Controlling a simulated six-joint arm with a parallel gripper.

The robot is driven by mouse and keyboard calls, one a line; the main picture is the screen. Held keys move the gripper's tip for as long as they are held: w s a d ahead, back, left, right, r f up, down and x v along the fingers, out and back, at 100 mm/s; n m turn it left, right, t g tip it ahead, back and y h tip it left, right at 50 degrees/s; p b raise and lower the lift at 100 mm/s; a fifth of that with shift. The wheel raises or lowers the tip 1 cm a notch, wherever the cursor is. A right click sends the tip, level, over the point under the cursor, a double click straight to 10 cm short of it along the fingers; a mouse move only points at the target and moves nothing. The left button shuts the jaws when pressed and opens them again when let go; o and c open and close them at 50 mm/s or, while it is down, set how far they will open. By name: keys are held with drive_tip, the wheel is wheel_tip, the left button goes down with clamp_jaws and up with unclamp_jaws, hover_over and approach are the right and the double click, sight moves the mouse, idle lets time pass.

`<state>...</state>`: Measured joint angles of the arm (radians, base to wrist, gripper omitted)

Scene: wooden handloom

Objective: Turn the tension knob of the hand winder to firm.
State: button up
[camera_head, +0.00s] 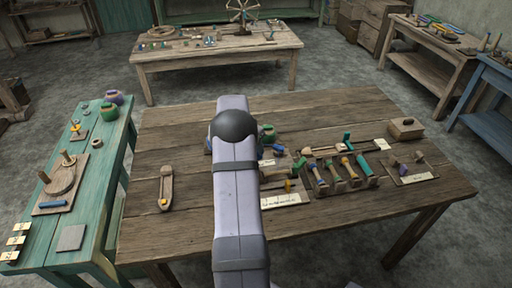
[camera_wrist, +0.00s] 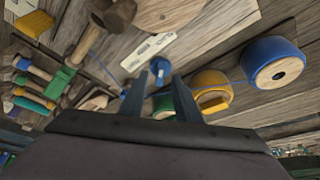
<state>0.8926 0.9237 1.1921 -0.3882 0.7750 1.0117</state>
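In the wrist view a small blue knob (camera_wrist: 159,67) stands beside a pale marked label strip (camera_wrist: 149,49); it looks like the tension knob. Which mark it faces is too small to read. My gripper (camera_wrist: 159,80) is open and empty, its two dark fingers on either side of the knob in the picture. The knob shows just past the fingertips, and I cannot tell the gap in depth. A round wooden piece (camera_wrist: 165,12) lies beyond the label. In the head view my arm hides the gripper and the knob.
A wooden post (camera_wrist: 100,28) and several coloured handles are on the left. In the head view the workbench (camera_head: 330,222) has free room in front.

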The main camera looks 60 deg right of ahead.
drive_tip(key=shift+x, duration=1)
drive_tip(key=shift+c, duration=0.6)
clamp_jaws()
